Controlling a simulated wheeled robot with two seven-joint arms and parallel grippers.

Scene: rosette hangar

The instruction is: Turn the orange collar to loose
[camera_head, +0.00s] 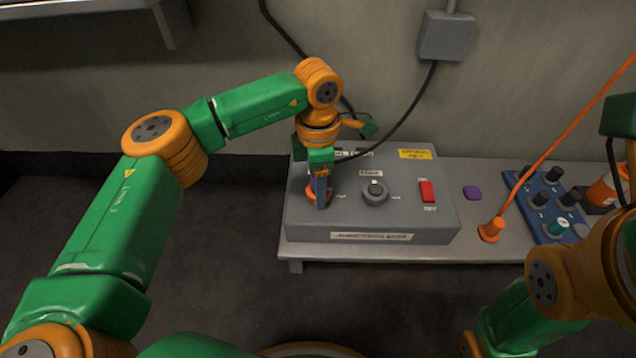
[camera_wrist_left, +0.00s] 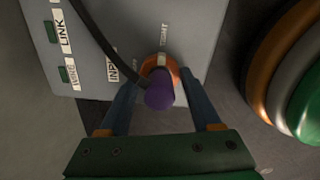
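The orange collar (camera_head: 309,191) is on the left part of the grey box's top, largely hidden behind my left gripper (camera_head: 321,197). In the left wrist view the collar (camera_wrist_left: 174,68) encircles the base of a purple plug (camera_wrist_left: 159,96) with a black cable. A pale mark on the collar's far side faces the word TIGHT printed on the box. My left gripper's two blue fingers (camera_wrist_left: 161,84) stand apart, one on each side of the plug and collar. I cannot tell whether they touch the collar. My right gripper's fingers are not visible.
The grey box (camera_head: 300,222) has a dark knob (camera_head: 375,191) and a red switch (camera_head: 427,190).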

